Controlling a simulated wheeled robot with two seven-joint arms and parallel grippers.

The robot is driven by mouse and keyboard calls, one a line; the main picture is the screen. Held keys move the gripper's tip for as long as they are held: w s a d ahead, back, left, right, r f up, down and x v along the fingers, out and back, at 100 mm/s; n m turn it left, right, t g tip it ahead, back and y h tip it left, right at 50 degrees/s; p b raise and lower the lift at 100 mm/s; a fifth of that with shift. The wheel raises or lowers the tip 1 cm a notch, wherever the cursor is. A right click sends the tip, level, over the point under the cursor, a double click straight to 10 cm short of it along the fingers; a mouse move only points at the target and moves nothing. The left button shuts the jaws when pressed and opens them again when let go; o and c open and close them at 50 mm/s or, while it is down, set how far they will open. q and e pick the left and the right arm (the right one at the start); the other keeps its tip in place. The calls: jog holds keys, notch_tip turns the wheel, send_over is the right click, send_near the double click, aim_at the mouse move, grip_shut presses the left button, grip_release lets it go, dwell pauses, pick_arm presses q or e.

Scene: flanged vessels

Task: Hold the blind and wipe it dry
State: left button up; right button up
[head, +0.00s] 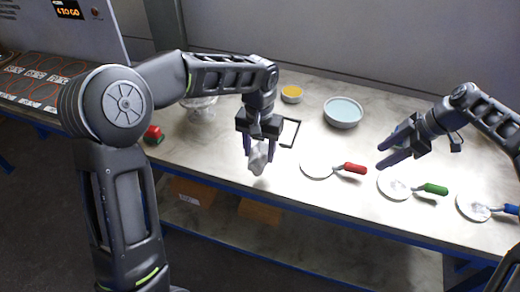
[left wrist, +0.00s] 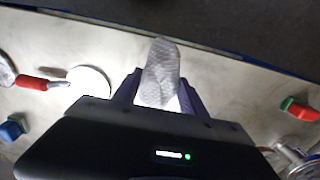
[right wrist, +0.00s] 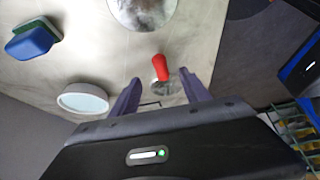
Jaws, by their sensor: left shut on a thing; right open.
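My left gripper (head: 259,145) is shut on a crumpled whitish cloth (head: 258,160), held above the table; the cloth also shows between the fingers in the left wrist view (left wrist: 160,75). My right gripper (head: 386,156) is open and empty, above and behind the green-handled blind. Three flat round blinds with handles lie on the table: a red-handled one (head: 317,169), a green-handled one (head: 393,188) and a blue-handled one (head: 472,206). The red handle (right wrist: 160,67) shows between the fingers in the right wrist view. I cannot tell which blind is wet.
A pale blue bowl (head: 343,112) and a small bowl with yellow contents (head: 291,94) stand further back. A glass vessel (head: 201,108) and a red and green block (head: 153,134) are at the left. A blue and green block (right wrist: 33,40) shows in the right wrist view.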

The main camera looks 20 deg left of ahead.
aim_at(365, 168)
pick_arm(q)
notch_tip(365, 168, down, 5)
jog(key=b, duration=0.5)
pick_arm(e)
jog(key=x, duration=0.8)
jog(key=shift+f, duration=0.4)
pick_arm(q)
jog(key=shift+f+b, duration=0.5)
pick_arm(e)
jog(key=shift+a+f, duration=0.45)
jog(key=shift+f, duration=0.05)
jog(key=shift+c, duration=0.4)
grip_shut()
